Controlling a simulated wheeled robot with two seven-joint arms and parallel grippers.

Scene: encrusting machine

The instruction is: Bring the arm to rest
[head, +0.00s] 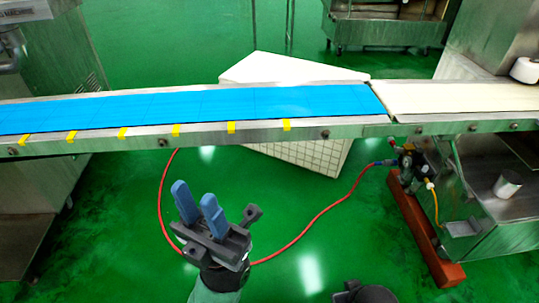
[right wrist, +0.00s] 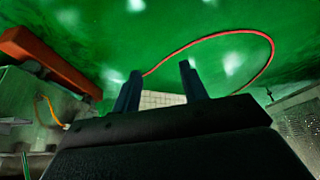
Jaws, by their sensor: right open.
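My left gripper (head: 194,193) is in the lower middle of the head view, over the green floor and in front of the conveyor. Its two blue fingers point up and stand apart, with nothing between them. My right gripper (right wrist: 160,70) shows in the right wrist view with its two fingers apart and empty, pointing towards the floor. In the head view only a dark piece of my right arm (head: 365,293) shows at the bottom edge. The right fingers are hidden there.
A blue conveyor belt (head: 200,107) with yellow marks crosses the head view and meets a cream belt (head: 460,97). A white crate (head: 290,68) stands behind and below it. A red hose (head: 318,213) curves over the floor to a machine beside an orange-red beam (head: 425,240).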

